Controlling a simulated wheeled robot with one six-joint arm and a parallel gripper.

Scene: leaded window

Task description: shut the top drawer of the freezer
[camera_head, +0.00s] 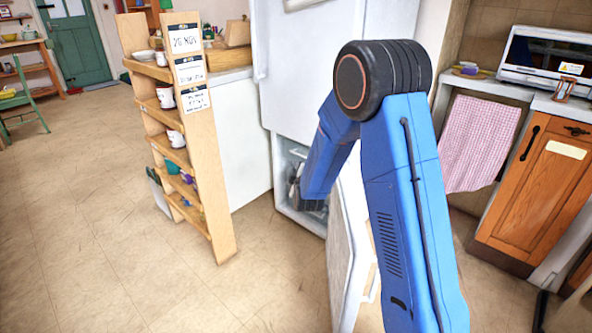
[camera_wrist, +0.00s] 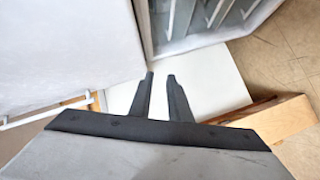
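The freezer (camera_head: 283,152) is the lower part of a tall white fridge-freezer. Its door (camera_head: 342,262) stands open toward the front, and the pale compartment shows behind my arm. My gripper (camera_head: 294,182) is at the freezer opening, largely hidden by my blue arm. In the wrist view my gripper (camera_wrist: 161,76) has two dark fingers with a gap between them, and nothing shows in it. Grey-framed freezer parts (camera_wrist: 200,15) show at the top of that view, beyond the fingertips. The top drawer cannot be told apart clearly, nor how far out it is.
A wooden shelf rack (camera_head: 219,205) with cups stands left of the freezer; wood also shows at the right in the wrist view (camera_wrist: 280,119). Orange-brown cabinets (camera_head: 541,190) and a hanging checked towel (camera_head: 480,143) are at the right. The tiled floor (camera_head: 90,235) at the left is clear.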

